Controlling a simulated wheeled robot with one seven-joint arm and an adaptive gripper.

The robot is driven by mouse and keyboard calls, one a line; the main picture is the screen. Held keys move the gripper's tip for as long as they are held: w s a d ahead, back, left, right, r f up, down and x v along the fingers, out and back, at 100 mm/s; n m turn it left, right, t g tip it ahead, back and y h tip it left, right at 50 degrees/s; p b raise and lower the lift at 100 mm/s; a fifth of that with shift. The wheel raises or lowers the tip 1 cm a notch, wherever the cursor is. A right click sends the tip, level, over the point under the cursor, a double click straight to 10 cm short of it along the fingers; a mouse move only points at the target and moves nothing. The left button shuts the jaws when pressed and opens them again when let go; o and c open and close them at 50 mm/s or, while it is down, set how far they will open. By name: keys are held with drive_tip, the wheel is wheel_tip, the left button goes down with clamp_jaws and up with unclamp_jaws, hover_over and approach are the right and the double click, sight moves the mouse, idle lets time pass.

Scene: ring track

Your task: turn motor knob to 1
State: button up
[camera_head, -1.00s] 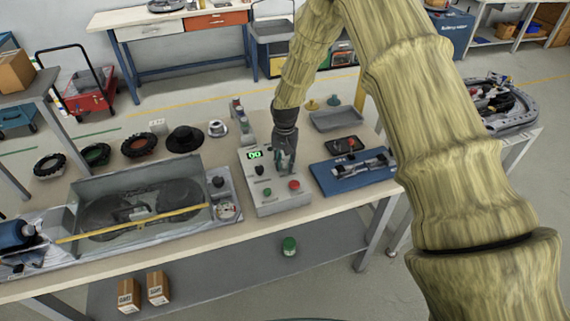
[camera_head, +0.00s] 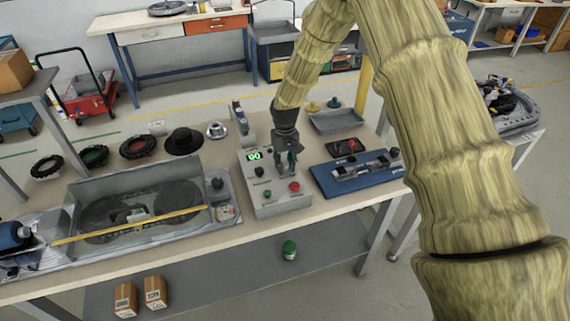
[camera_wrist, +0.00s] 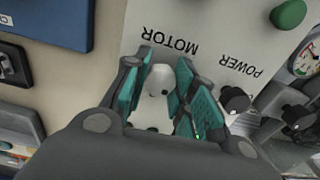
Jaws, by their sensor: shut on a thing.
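The control panel (camera_head: 262,205) is a pale grey box on the workbench. The motor knob (camera_wrist: 158,80) is a pale, rounded knob beside the word MOTOR in the wrist view. My gripper (camera_head: 286,172) points down over the panel's right half, and its teal-padded fingers (camera_wrist: 163,98) stand on both sides of the motor knob, shut on it. The fingers hide the knob in the head view. The black power knob (camera_head: 259,172) is left of my gripper; it also shows in the wrist view (camera_wrist: 235,100). A green display (camera_head: 254,156) is lit, its digits too small to read surely.
A red button (camera_head: 294,187) and a green button (camera_head: 267,195) sit on the panel's front. A blue board with a metal fixture (camera_head: 350,172) lies to the right.

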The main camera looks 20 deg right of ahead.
sight(286, 163)
drive_tip(key=o, duration=1.1)
wheel_tip(286, 163, up, 12)
drive_tip(key=shift+d, duration=0.1)
idle(0.5)
